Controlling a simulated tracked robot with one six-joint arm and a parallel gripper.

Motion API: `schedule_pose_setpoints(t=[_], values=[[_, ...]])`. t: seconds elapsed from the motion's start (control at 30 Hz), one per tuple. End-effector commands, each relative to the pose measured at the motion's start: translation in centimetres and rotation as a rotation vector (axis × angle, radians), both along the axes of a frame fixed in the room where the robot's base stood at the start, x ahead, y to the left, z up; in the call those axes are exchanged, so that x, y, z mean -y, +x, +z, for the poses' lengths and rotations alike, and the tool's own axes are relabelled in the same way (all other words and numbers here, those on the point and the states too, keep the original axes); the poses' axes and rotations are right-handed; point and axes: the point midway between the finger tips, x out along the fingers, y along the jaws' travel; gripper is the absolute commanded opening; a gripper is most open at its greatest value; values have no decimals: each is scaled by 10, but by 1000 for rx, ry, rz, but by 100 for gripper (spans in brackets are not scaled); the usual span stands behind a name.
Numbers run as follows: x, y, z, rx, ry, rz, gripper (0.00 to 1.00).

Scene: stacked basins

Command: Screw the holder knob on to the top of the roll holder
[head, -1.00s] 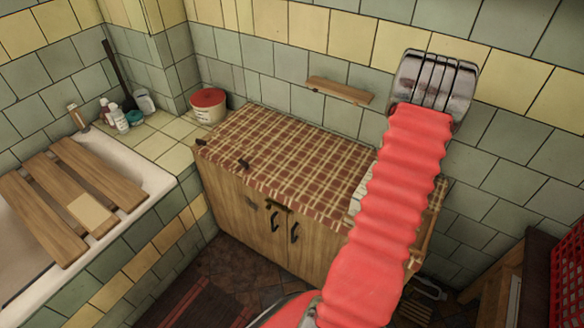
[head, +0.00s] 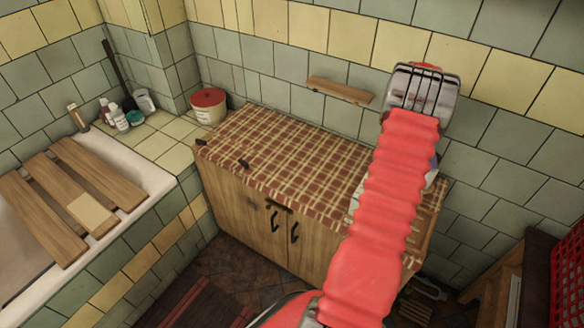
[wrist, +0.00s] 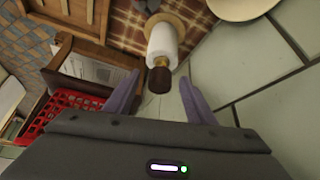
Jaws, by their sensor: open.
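In the wrist view, a white paper roll (wrist: 162,42) stands on a round wooden base (wrist: 176,22). A dark brown knob-like piece (wrist: 159,80) shows at the top end of the roll; I cannot tell whether it is seated or threaded. My gripper (wrist: 160,77) is open, with its two grey-purple fingers either side of the brown piece in the picture. I see no clear contact, and the depth between them is hard to judge. In the head view my red arm hides the gripper and most of the roll holder.
The holder stands on a checked cloth (head: 285,155) on a wooden cabinet, close to the tiled wall (wrist: 270,70). A cream round dish (wrist: 240,8) is near it. A red crate (wrist: 62,112) and wooden furniture (wrist: 85,70) lie to the left in the wrist view.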

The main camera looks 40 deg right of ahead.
Motion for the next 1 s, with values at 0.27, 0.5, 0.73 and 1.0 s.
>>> schedule_pose_setpoints(t=[0.27,0.5,0.73,1.0], values=[[-5,10,20,2,-3,1,50],[-17,27,55,2,-3,2,50],[-28,44,89,1,-2,1,50],[-37,57,115,0,-1,0,50]])
